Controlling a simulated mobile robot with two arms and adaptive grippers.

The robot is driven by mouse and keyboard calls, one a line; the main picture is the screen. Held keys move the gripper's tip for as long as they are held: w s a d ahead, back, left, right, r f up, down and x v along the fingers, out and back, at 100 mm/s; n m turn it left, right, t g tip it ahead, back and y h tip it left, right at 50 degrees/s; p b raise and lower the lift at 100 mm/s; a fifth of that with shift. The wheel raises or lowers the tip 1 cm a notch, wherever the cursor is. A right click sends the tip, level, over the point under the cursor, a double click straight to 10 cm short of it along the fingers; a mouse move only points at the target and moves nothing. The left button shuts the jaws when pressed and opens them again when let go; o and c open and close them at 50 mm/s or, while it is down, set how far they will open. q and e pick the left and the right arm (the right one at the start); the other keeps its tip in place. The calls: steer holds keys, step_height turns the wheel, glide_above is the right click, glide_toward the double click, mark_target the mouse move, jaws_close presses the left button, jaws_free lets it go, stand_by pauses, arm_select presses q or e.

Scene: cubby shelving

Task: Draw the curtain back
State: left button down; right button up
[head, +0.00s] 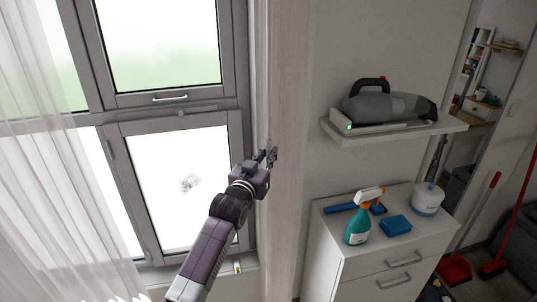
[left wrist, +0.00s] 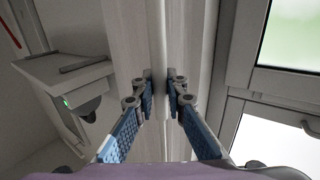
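A sheer white curtain (head: 48,180) hangs over the left part of the window in the head view. A pale pinkish, vertically grained curtain or panel (head: 288,110) hangs at the window's right side. It also fills the middle of the left wrist view (left wrist: 128,40). My left gripper (head: 270,154) is at this pale panel's window-side edge. In the left wrist view its blue-padded fingers (left wrist: 161,92) stand a little apart, pointing at the panel. My right gripper is out of view.
The window frame (head: 242,80) is close left of my gripper. To the right, a wall shelf (head: 365,133) holds a handheld vacuum (head: 385,106). Below, a white cabinet (head: 375,245) carries a spray bottle (head: 357,228), a blue sponge (head: 396,226) and a white container (head: 428,197).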

arm_select(q)
steer(key=c, duration=2)
jaws_free()
steer(key=shift+f, duration=0.1)
steer(key=shift+o, duration=0.2)
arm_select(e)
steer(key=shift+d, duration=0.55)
arm_select(q)
steer(key=v, duration=1.2)
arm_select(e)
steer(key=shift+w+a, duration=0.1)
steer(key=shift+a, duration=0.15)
